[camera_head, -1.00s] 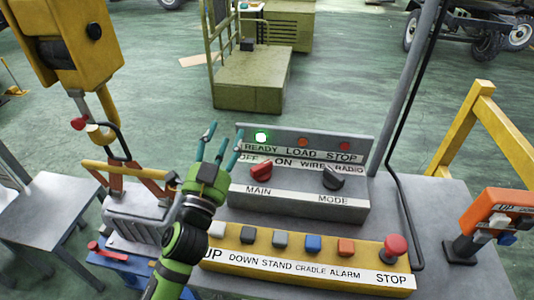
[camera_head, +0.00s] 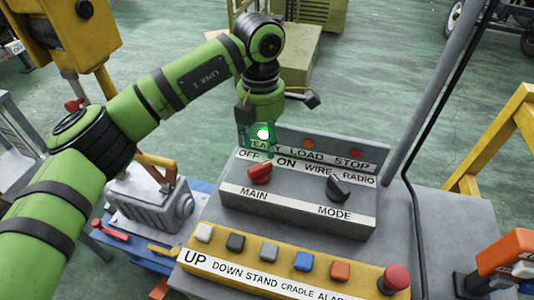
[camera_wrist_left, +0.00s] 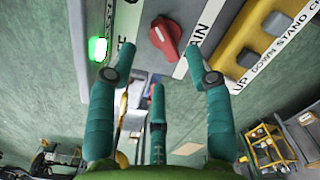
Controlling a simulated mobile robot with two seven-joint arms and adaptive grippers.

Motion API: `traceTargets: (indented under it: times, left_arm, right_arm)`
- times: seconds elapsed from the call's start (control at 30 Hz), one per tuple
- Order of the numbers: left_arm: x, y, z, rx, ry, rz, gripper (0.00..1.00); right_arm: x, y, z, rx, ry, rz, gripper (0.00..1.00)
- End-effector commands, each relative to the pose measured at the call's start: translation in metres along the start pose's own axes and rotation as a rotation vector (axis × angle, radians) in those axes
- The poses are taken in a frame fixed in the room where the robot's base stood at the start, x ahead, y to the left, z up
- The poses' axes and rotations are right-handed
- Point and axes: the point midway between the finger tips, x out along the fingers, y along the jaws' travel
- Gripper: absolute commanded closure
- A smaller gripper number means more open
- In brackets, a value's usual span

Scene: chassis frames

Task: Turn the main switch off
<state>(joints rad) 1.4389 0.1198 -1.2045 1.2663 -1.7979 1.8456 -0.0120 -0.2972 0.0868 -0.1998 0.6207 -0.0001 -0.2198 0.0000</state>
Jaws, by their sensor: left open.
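The main switch is a red knob (camera_head: 260,173) on the grey control box (camera_head: 295,205), above the word MAIN and below the OFF and ON labels. Its exact pointing direction is hard to tell. In the left wrist view the red knob (camera_wrist_left: 165,38) lies just beyond and between the spread fingertips. My left gripper (camera_head: 258,147) is open and points down just behind the knob, in front of the READY light. Its teal fingers (camera_wrist_left: 160,58) are apart and empty, and I see no contact with the knob. My right gripper is not in view.
The green READY light (camera_head: 263,134) is lit. A black MODE knob (camera_head: 338,188) sits right of the red knob. A yellow button box (camera_head: 220,250) with a red STOP button (camera_head: 396,277) stands in front. An orange pendant (camera_head: 506,252) is at the right.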

Motion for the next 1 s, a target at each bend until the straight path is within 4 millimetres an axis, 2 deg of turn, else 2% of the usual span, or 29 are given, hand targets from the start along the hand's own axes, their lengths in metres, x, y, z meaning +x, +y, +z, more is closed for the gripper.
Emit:
traceTargets:
  times: [0.13,0.5,0.87,0.97,1.0]
  left_arm:
    - [0.009,0.004,-0.005,-0.006,0.023,0.014,0.48]
    - [0.06,0.003,-0.005,-0.005,0.017,0.01,0.48]
    - [0.069,0.003,-0.004,-0.003,0.015,0.012,0.48]
    - [0.068,0.003,-0.004,-0.003,0.014,0.012,0.84]
    - [0.068,0.003,-0.004,-0.003,0.014,0.012,1.0]
  right_arm:
    - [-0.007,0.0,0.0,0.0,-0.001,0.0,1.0]
    - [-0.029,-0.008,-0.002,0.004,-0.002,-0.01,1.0]
    - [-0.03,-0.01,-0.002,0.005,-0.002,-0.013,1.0]
    - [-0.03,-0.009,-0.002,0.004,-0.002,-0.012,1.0]
    - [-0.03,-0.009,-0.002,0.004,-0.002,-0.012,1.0]
